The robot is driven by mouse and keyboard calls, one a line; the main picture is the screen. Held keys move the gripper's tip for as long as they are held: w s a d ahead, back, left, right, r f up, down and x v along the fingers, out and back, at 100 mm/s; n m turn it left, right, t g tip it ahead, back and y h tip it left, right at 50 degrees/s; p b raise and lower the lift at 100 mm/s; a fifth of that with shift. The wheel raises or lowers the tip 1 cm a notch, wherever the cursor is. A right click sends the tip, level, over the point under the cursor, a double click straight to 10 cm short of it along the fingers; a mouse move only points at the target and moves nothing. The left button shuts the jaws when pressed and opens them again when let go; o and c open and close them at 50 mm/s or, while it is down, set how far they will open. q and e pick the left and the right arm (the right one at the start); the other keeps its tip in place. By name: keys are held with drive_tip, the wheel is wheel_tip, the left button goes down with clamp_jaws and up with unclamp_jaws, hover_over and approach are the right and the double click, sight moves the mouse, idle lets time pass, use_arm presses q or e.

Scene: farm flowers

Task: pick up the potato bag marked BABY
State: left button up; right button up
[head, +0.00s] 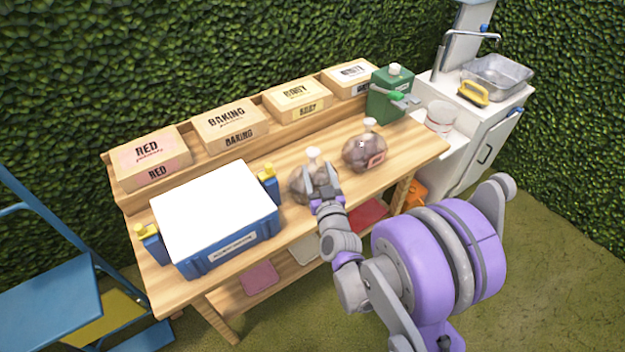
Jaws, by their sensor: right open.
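Two dark, see-through potato bags with pale tied tops are on the wooden workbench. The nearer potato bag (298,181) is partly hidden by my right gripper. No marking can be read on it. The other potato bag (362,149) sits further right and back, with a small reddish label too small to read. My right gripper (324,192) is open at the front of the nearer bag, overlapping it in the view; whether it touches the bag I cannot tell. My left gripper is out of view.
Boxes labelled RED (150,160), BAKING (229,125) and others stand along the workbench's (222,172) back shelf. A blue crate with a white top (215,215) is left of the bags. A green jug (388,100) stands back right, beside a sink unit.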

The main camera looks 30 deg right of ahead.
sight(314, 159)
drive_tip(key=x, duration=0.3)
drive_tip(key=p+x, duration=0.1)
drive_tip(key=x, duration=0.2)
drive_tip(key=shift+w+f, duration=0.15)
drive_tip(key=shift+f, duration=0.05)
clamp_jaws()
idle(1.2)
